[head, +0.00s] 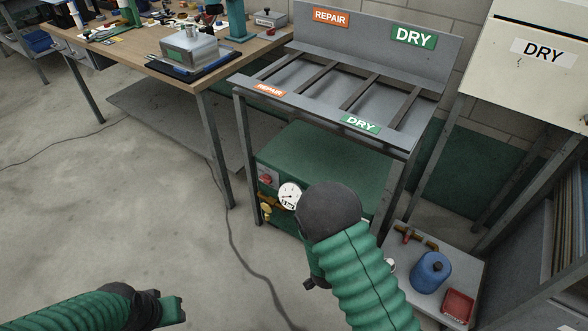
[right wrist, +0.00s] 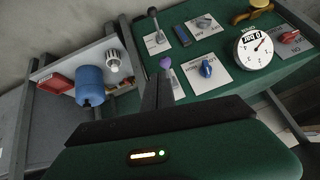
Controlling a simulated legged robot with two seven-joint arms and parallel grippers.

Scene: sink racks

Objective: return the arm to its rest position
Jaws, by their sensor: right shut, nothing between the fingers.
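My right arm (head: 368,275) reaches out in front of the green cabinet (head: 325,158), and its dark rounded wrist hides the hand in the head view. In the right wrist view my right gripper (right wrist: 158,88) is shut and empty, its dark fingers together. They point toward the cabinet's green control panel (right wrist: 222,88), just below a purple-topped lever (right wrist: 165,63); I cannot tell whether they touch it. My left gripper (head: 174,309) is low at the left over the open floor; its finger opening is not clear.
The panel carries a white gauge (right wrist: 254,49), a blue knob (right wrist: 206,68) and a red knob (right wrist: 290,36). A low shelf (head: 405,268) at right holds a blue jug (head: 431,272) and a red tray (head: 458,305). A slotted rack (head: 335,85) stands above the cabinet.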

